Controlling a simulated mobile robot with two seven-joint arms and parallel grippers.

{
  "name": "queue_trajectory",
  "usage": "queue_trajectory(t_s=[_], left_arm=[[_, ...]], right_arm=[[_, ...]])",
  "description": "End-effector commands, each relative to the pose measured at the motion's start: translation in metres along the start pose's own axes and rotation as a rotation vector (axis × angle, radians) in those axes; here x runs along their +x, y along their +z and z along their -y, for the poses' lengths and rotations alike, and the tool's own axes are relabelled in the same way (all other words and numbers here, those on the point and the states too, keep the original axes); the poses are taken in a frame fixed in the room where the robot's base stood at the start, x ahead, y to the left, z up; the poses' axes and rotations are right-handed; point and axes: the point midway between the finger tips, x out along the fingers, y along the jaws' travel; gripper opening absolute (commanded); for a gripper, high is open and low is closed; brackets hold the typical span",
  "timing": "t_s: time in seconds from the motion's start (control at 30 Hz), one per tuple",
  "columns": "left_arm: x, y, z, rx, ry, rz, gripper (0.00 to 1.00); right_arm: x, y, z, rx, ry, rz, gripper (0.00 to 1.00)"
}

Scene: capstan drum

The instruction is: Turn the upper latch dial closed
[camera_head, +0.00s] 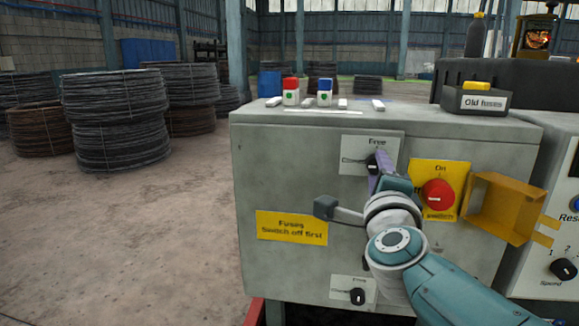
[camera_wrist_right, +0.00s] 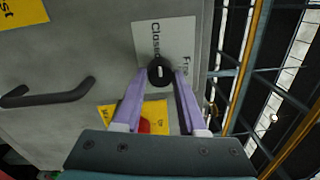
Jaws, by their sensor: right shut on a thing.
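The upper latch dial (camera_head: 372,162) is a small black knob on a white plate marked Free and Closed, near the top of the grey cabinet front. In the right wrist view the dial (camera_wrist_right: 160,72) shows a light mark on its face. My right gripper (camera_head: 376,165) is at the dial, its purple fingers shut on either side of the knob; it also shows in the right wrist view (camera_wrist_right: 160,76). My arm partly hides the plate. The lower latch dial (camera_head: 358,297) sits on a similar plate near the bottom. My left gripper is not in view.
The red switch (camera_head: 438,194) on a yellow plate is close right of my gripper, with an open yellow cover (camera_head: 502,208) beside it. A grey handle (camera_head: 338,210) sticks out at left. Fuses and an old fuses box (camera_head: 475,101) stand on top.

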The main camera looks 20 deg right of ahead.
Motion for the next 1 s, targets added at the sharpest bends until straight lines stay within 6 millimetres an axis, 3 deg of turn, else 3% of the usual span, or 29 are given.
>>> queue_trajectory(t_s=[0.03,0.07,0.3,0.67,1.0], left_arm=[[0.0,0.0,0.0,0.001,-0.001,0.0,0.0],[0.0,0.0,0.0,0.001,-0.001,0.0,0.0],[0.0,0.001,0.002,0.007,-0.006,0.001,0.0],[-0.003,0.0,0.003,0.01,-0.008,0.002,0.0],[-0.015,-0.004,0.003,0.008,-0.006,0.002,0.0]], right_arm=[[0.0,0.0,0.0,-0.003,0.0,0.001,0.0],[0.0,0.0,0.0,-0.003,0.001,0.001,0.43],[0.0,0.0,0.0,-0.002,0.0,0.0,0.7],[-0.008,0.0,0.0,-0.001,0.002,0.001,0.7],[-0.071,0.0,0.0,-0.001,0.003,0.0,0.7]])
